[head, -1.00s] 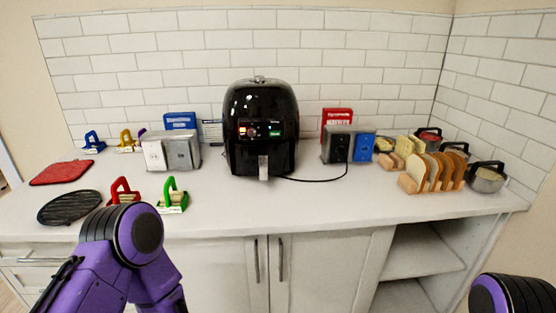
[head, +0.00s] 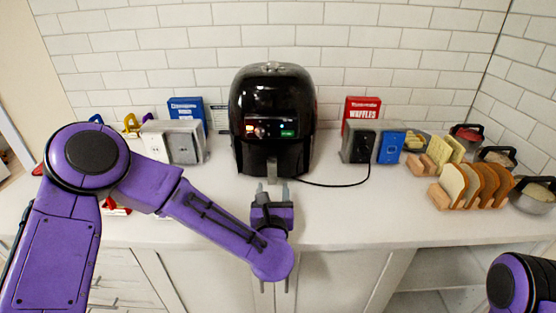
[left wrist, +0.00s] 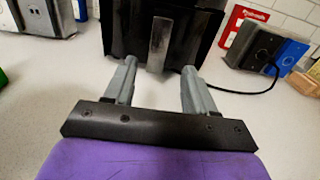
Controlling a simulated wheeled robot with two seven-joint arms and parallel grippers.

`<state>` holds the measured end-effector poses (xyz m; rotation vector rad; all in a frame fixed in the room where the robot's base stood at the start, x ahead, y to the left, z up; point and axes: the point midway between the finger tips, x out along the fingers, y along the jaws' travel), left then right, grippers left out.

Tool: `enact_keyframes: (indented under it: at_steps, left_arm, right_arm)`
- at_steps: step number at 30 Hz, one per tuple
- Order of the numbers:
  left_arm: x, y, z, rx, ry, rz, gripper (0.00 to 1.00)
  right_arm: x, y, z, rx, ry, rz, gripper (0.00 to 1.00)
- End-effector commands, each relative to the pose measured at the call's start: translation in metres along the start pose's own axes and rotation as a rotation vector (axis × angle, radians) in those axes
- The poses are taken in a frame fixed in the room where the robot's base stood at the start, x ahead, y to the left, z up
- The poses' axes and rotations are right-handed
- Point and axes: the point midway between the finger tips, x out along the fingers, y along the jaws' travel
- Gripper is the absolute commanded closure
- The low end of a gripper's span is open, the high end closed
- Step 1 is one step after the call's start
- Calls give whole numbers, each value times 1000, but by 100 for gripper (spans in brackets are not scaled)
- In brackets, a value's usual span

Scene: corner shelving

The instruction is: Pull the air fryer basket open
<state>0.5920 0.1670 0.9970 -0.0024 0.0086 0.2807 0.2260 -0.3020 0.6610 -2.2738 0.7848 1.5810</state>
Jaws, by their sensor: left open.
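The black air fryer (head: 272,115) stands on the white counter against the tiled wall, its lit panel facing me. Its basket handle (left wrist: 160,45), a grey vertical bar, shows in the left wrist view, centred ahead of the fingers. In the head view the handle (head: 272,168) is low on the fryer's front. My left gripper (head: 271,186) is open just in front of the handle; it also shows in the left wrist view (left wrist: 158,70). Its two fingers are spread to either side of the handle's line, with nothing held. The basket looks closed. My right gripper is not in view.
Bread racks (head: 470,187) and pots are at the right.

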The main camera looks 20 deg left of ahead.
Motion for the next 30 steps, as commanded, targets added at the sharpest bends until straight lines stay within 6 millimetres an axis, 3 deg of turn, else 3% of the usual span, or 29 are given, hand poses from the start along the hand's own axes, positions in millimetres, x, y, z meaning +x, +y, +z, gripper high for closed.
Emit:
enact_keyframes:
  at_steps: [4, 15, 26, 29, 30]
  left_arm:
    - [16, 1, 4, -1, -2, 3, 45]
    - [94, 0, 1, 4, 1, 1, 45]
    - [105, 0, -1, 5, 2, -1, 45]
    - [105, 0, -1, 5, 2, -1, 71]
    - [105, 0, -1, 4, 2, -1, 84]
  right_arm:
    - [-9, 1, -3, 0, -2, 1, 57]
    - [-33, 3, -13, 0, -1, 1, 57]
    - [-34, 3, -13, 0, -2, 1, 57]
    - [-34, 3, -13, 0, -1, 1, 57]
    - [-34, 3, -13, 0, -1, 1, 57]
